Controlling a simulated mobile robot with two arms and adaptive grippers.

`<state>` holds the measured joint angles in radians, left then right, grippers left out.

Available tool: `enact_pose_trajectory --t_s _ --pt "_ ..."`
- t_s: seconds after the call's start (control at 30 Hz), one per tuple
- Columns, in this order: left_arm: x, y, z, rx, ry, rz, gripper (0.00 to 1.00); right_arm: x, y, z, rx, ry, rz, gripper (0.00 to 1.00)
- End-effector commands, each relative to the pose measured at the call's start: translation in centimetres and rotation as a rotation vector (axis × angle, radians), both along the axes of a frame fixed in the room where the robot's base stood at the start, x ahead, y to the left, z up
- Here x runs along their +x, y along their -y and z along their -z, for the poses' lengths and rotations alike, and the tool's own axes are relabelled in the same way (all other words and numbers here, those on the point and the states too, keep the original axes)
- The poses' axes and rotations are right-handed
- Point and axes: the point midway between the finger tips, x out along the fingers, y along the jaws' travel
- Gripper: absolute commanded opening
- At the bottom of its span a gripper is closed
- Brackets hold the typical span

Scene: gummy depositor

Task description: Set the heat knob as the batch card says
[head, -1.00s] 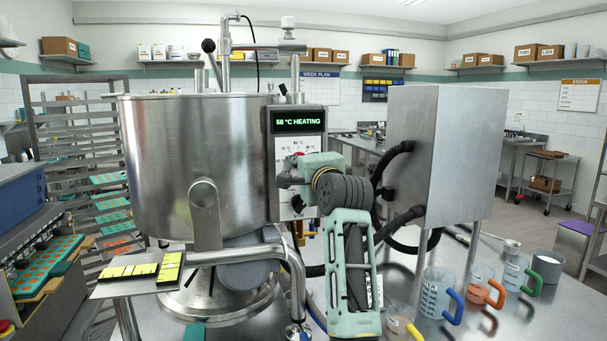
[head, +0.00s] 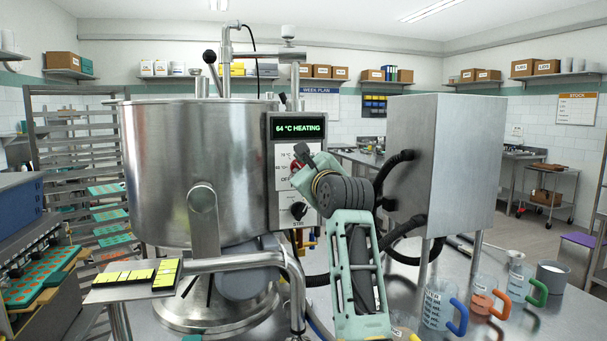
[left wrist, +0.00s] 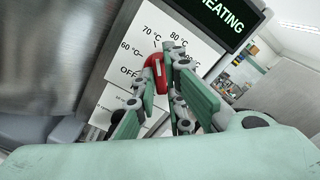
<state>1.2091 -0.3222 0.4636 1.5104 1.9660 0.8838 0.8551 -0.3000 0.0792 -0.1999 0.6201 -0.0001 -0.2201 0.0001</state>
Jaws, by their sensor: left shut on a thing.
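The red heat knob (head: 296,167) is on the control panel beside the steel kettle (head: 160,165). It shows larger in the left wrist view (left wrist: 158,72). My left gripper (head: 304,168) is shut on it, its fingers on either side. Labels OFF, 60 °C, 70 °C and 80 °C ring the knob. Its upper end lies roughly between 70 °C and 80 °C; the fingers hide part of it, so the exact setting is unclear. The green display (head: 298,127) reads 64 °C HEATING. I cannot make out a batch card. My right gripper is not in view.
A black STIR knob (head: 298,210) sits just below. A steel box (head: 445,155) with black hoses stands to the right. Jugs with blue (head: 457,318), orange and green handles stand on the right of the table. A small shelf with yellow-and-black pieces (head: 130,277) is at the left.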

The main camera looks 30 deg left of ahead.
Motion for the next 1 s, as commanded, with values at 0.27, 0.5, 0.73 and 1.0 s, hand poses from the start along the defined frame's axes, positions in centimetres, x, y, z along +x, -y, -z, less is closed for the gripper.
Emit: enact_pose_trajectory --t_s 0.27,0.5,0.73,1.0 --pt "0.07 -0.01 0.47 0.165 -0.206 0.001 0.0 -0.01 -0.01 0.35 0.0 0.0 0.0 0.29" --pt "0.06 -0.02 0.46 0.313 -0.381 0.001 0.0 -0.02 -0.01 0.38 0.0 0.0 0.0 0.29" --pt "0.06 -0.04 0.43 0.454 -0.547 0.001 0.0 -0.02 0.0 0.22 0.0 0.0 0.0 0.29" --pt "0.07 -0.03 0.4 0.622 -0.743 0.003 0.0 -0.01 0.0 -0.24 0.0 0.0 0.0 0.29"
